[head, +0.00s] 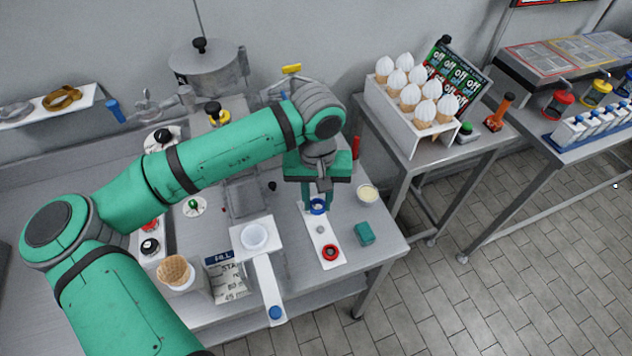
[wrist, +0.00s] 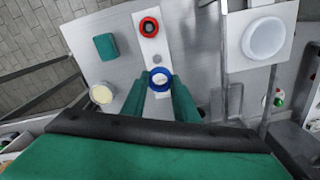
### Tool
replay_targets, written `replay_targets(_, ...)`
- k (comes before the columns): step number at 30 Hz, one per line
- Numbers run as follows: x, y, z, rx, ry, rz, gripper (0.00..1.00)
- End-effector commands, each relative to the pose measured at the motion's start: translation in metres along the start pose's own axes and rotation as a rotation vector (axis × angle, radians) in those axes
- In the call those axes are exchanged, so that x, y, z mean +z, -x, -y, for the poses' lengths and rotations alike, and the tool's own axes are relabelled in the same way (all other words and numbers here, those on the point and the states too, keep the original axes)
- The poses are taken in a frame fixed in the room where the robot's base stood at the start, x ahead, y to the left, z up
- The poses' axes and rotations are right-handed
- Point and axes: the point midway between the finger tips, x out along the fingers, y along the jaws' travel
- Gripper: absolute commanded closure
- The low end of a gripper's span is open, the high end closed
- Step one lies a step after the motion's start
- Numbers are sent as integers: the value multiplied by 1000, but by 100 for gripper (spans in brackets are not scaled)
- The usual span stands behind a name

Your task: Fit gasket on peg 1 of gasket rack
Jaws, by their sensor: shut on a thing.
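The gasket rack is a narrow white plate (head: 313,240) on the steel table, and it also shows in the wrist view (wrist: 165,45). A red gasket (head: 331,252) lies at its front end. A bare grey peg (head: 320,230) stands in the middle. My gripper (head: 317,205) points down over the back part of the rack, shut on a blue gasket (wrist: 160,79). In the wrist view the blue ring sits between my green fingertips (wrist: 161,89). A pale surface shows through it; I cannot tell whether a peg is inside the ring or how high it is.
A teal block (head: 364,233) and a cream-filled cup (head: 367,193) stand right of the rack. A white stand with a round dish (head: 254,236) is close on the left. A cone holder (head: 178,274) stands further left. The table's front right corner is clear.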

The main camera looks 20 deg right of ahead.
Motion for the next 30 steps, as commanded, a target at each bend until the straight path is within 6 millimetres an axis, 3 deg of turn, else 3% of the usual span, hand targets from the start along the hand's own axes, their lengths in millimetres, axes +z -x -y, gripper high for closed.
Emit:
replay_targets(5, 0, -13, -6, -3, -10, 1, 97)
replay_targets(20, 0, -15, -11, -2, -20, 1, 97)
replay_targets(30, 0, -42, -10, -2, -18, 3, 97)
